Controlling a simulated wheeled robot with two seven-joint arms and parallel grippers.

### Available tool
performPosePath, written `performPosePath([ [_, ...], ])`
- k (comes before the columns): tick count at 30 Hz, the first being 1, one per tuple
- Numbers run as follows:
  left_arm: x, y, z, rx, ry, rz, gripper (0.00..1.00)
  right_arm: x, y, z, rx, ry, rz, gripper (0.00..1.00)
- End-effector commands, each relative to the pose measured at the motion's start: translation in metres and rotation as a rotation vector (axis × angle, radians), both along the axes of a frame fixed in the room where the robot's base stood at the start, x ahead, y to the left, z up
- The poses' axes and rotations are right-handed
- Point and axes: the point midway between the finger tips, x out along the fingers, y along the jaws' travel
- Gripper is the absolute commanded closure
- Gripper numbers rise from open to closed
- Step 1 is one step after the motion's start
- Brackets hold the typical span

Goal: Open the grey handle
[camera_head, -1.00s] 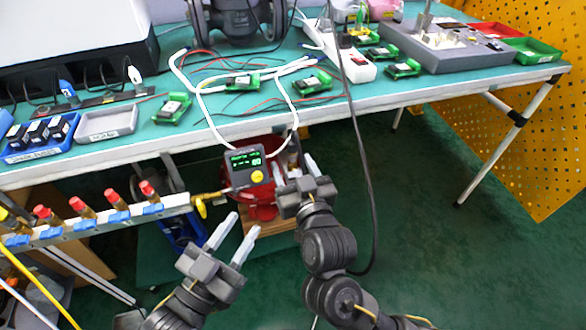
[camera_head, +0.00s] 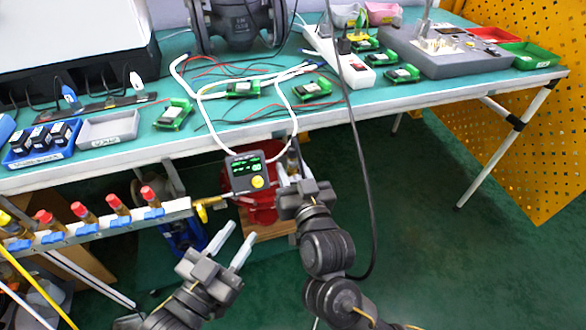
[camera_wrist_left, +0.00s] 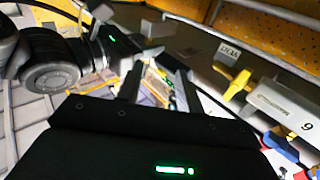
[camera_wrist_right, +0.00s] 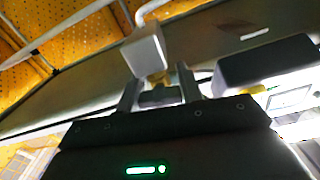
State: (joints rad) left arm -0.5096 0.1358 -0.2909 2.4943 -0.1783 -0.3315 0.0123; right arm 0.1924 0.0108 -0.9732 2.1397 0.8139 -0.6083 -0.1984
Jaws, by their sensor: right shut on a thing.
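The valve positioner (camera_head: 246,172), a dark box with a green display and a yellow knob, is below the table's front edge. To its right, my right gripper (camera_head: 291,168) is shut on a small dark grey piece, which I take to be the grey handle (camera_wrist_right: 160,97). In the right wrist view the piece lies between the two fingers (camera_wrist_right: 159,92), below a brass fitting and a pale grey block (camera_wrist_right: 145,50). The gripper partly hides the handle in the head view. My left gripper (camera_head: 243,231) is open and empty, lower and to the left of the positioner.
A manifold rail (camera_head: 100,226) with several red-capped valves and a yellow handle (camera_head: 202,212) is at the left. A black cable (camera_head: 362,185) hangs close to my right arm. The table (camera_head: 420,92) is above; green floor is clear at the right.

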Motion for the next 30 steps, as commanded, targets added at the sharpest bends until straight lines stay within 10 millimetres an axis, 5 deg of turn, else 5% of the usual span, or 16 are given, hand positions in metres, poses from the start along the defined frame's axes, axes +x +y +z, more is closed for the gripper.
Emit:
performPosePath([
  [6,0.004,0.011,-0.018,0.054,0.112,0.036,0.64,0.0,0.0,0.0,0.101,0.034,0.001,0.86],
  [14,0.004,0.011,-0.019,0.055,0.113,0.037,0.64,0.0,0.0,0.0,0.103,0.034,0.002,0.86],
  [15,0.004,0.011,-0.019,0.055,0.113,0.037,0.64,0.0,0.0,0.0,0.103,0.034,0.002,0.6],
  [19,0.004,0.011,-0.019,0.055,0.113,0.036,0.64,0.0,0.0,0.0,0.102,0.034,0.001,0.43],
  [30,0.004,0.012,-0.02,0.06,0.125,0.04,0.64,-0.005,-0.002,0.0,0.103,0.036,0.001,0.42],
])
